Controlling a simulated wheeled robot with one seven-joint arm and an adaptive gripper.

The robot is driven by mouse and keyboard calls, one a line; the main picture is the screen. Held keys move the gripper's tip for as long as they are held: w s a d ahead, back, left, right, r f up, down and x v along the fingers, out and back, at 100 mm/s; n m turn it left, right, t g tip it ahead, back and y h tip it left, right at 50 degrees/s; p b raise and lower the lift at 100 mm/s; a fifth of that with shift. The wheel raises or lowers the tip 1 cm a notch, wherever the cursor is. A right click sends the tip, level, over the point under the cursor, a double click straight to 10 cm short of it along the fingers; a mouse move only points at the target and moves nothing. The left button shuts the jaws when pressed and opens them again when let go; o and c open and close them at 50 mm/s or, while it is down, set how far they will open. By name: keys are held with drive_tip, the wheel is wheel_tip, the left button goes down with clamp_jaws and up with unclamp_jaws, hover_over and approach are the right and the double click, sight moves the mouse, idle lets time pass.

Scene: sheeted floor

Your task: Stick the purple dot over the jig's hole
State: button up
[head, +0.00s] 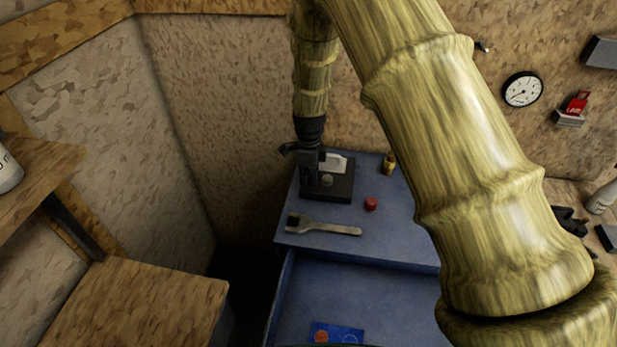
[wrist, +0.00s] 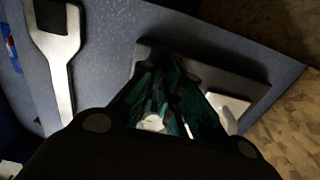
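The jig appears to be the dark plate (head: 340,187) on the blue cabinet top, with a pale upright piece (head: 337,163) and a small grey round part (head: 327,180) on it. The dark plate also shows in the wrist view (wrist: 235,79). My gripper (head: 312,178) points down over the plate's left part; whether it touches is unclear. In the wrist view my dark green fingers (wrist: 165,75) lie close together over the plate, with a small pale patch (wrist: 152,123) showing between them. I cannot make out the purple dot or the jig's hole.
A wrench (head: 325,229) lies in front of the plate. A red knob-like object (head: 371,204) and a brass object (head: 389,163) stand to its right. Below, an open blue drawer (head: 375,295) holds a blue card (head: 336,333) with an orange dot. A wooden surface (head: 150,310) is at left.

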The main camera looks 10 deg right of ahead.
drive_tip(key=o, duration=0.4)
wheel_tip(320, 180, up, 12)
idle(0.6)
